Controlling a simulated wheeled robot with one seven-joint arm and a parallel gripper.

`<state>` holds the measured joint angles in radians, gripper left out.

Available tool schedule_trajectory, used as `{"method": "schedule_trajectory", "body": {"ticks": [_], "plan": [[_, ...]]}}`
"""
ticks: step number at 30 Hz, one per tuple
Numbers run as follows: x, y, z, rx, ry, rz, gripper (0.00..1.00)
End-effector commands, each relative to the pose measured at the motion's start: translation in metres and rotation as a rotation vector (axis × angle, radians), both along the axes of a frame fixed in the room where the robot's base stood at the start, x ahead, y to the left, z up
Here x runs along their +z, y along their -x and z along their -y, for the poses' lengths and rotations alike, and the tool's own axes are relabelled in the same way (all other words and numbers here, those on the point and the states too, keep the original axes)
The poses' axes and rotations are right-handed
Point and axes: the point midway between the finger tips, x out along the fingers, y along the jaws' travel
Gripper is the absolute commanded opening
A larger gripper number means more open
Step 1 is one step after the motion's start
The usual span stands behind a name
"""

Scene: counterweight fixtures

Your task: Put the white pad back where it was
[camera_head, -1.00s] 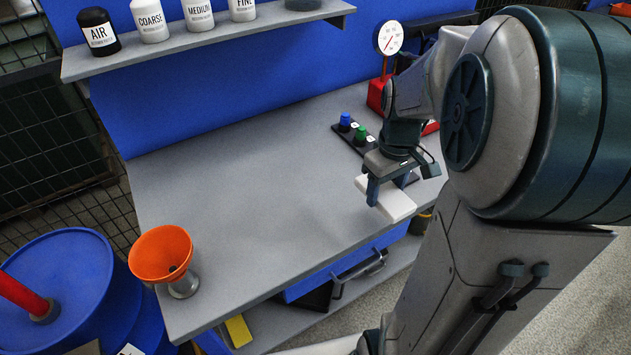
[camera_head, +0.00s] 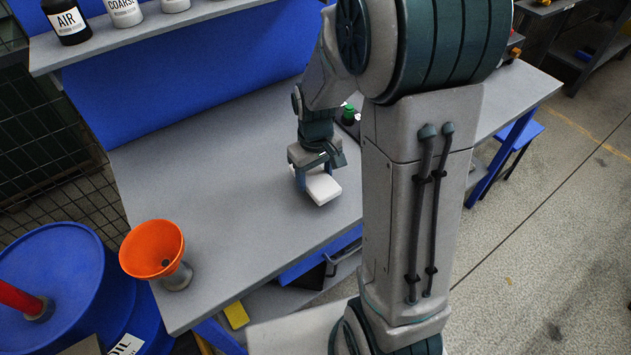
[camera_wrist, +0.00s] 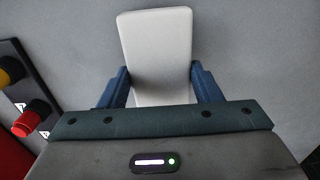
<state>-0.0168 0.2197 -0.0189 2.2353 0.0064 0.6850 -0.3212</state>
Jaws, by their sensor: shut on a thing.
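The white pad (camera_head: 323,188) is a flat, pale rectangular block. My gripper (camera_head: 313,184) is shut on it, near the middle of the grey workbench (camera_head: 230,190). In the wrist view the white pad (camera_wrist: 157,50) lies between my two blue fingers (camera_wrist: 160,84), which press its long sides, and its far end sticks out beyond them. The grey bench surface shows around it. I cannot tell how far the pad is above the bench.
An orange funnel (camera_head: 152,248) stands at the bench's front left corner. A green knob (camera_head: 348,114) shows beside my arm. Red and yellow knobs (camera_wrist: 30,118) show at left in the wrist view. A shelf with bottles (camera_head: 66,20) runs behind. The bench left of my gripper is clear.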

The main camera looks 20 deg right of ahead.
Motion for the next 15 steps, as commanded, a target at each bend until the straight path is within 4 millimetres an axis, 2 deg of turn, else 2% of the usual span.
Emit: {"method": "schedule_trajectory", "body": {"ticks": [6,15], "plan": [[-0.030,0.001,0.000,-0.001,0.000,-0.005,0.37],[-0.036,0.001,0.000,-0.001,-0.001,-0.001,0.37]]}}
